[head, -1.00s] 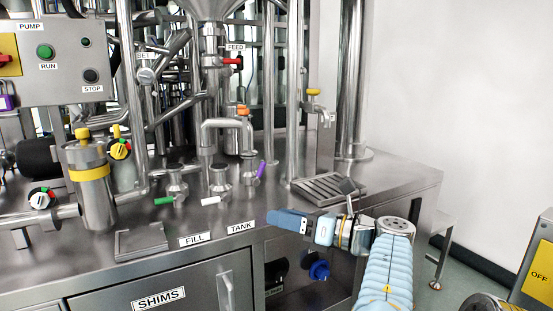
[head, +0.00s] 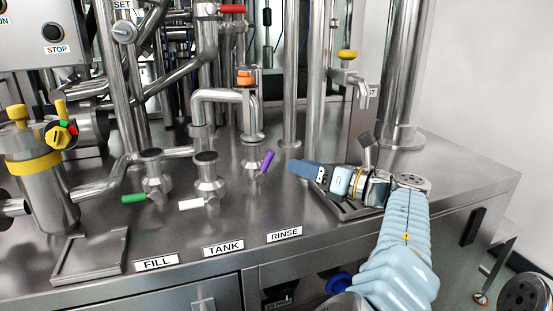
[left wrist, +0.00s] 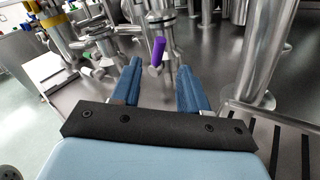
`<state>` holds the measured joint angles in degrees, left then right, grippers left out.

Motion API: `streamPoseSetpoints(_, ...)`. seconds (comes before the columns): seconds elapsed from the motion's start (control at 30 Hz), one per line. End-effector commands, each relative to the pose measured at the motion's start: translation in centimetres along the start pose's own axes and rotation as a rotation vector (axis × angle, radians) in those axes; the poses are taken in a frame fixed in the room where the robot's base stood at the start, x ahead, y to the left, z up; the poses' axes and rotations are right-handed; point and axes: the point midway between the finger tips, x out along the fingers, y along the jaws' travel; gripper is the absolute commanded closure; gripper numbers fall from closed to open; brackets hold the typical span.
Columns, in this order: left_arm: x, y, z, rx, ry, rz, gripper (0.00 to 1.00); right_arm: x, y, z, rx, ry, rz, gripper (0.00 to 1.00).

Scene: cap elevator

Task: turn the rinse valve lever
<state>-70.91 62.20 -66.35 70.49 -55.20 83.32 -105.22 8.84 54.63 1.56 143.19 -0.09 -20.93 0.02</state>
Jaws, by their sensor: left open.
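The rinse valve lever (head: 267,161) is a short purple handle on a steel valve (head: 251,155), behind the RINSE label (head: 284,234). It leans up to the right in the head view. My left gripper (head: 294,166) is just right of the lever, level with it and apart from it. In the left wrist view the purple lever (left wrist: 158,50) stands ahead, between the lines of the two blue fingers (left wrist: 158,75) and beyond their tips. The gripper is open and empty. My right gripper is not in view.
A white lever (head: 192,204) and a green lever (head: 134,198) sit on valves to the left. A steel pipe with an orange knob (head: 246,78) rises behind. A drip tray (head: 352,210) lies under my left wrist. Vertical steel posts stand behind.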

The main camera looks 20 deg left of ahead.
Motion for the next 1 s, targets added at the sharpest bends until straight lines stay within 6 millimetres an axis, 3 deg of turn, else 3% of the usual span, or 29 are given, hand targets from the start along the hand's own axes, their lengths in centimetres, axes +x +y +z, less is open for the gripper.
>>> streamPoseSetpoints(0.1, 2.9, 0.0, -0.1, 0.001, 0.001, 0.003, 0.56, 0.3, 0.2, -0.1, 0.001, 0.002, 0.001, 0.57)
streamPoseSetpoints(0.33, 6.8, 0.0, 0.0, 0.000, 0.001, 0.001, 0.56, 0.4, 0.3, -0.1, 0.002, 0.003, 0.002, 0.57)
streamPoseSetpoints(0.5, 7.9, 0.0, 0.0, 0.000, 0.000, -0.001, 0.56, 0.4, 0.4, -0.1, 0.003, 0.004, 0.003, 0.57)
streamPoseSetpoints(0.77, 8.0, 0.0, 0.0, 0.000, 0.000, -0.001, 0.56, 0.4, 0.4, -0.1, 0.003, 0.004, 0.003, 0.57)
streamPoseSetpoints(1.0, 8.0, 0.0, 0.0, 0.000, 0.000, -0.001, 0.91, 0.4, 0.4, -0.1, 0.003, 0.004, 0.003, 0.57)
